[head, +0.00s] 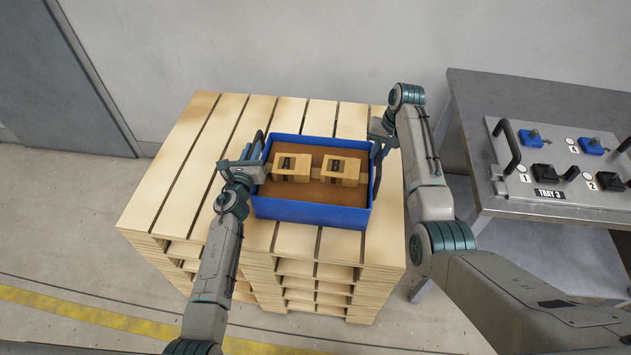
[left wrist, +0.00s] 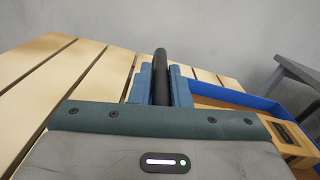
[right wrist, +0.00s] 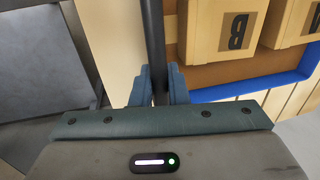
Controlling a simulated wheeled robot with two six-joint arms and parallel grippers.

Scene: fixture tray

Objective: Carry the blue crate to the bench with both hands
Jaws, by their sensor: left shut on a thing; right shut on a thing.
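The blue crate (head: 310,214) is on or just above the top of the wooden pallet stack (head: 190,170); I cannot tell whether it touches. It looks level and has a brown inside floor. Two tan boxes sit in it: a left one (head: 291,167) and a right one (head: 340,171). My left gripper (head: 256,160) is shut on the dark handle at the crate's left side, seen in the left wrist view (left wrist: 160,75). My right gripper (head: 379,146) is shut on the dark handle at the right side, seen in the right wrist view (right wrist: 153,50).
The grey metal bench (head: 480,95) stands to the right, with a gap of floor between it and the pallets. On it lies a fixture tray (head: 508,187) marked TRAY 3, with dark handles and blue and black parts. A plain wall is behind.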

